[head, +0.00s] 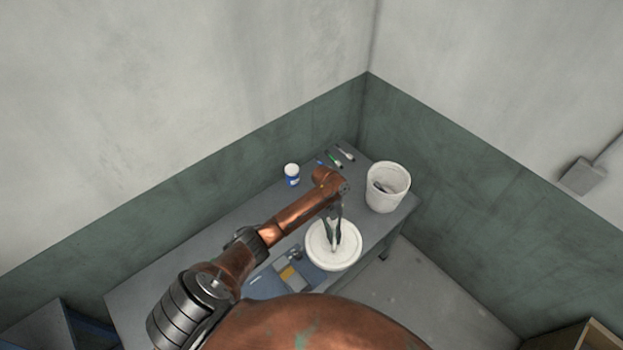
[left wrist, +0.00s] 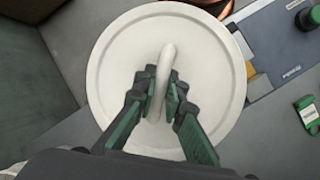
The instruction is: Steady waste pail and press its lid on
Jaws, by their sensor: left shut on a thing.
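The white waste pail (head: 388,187) stands upright at the right end of the table. Its top is open and something dark shows inside. The round white lid (head: 320,248) is apart from the pail, nearer me at the table's front edge. My left gripper (head: 333,237) is over the lid and shut on its upright loop handle. In the left wrist view the lid (left wrist: 125,65) fills the middle, and the gripper's green-padded fingers (left wrist: 163,97) close on the handle (left wrist: 168,65). I cannot tell whether the lid touches the table. My right gripper is not in view.
The grey table (head: 190,258) stands in a walled corner. A blue-and-white jar (head: 292,175) and several small tools (head: 335,160) lie toward the back.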

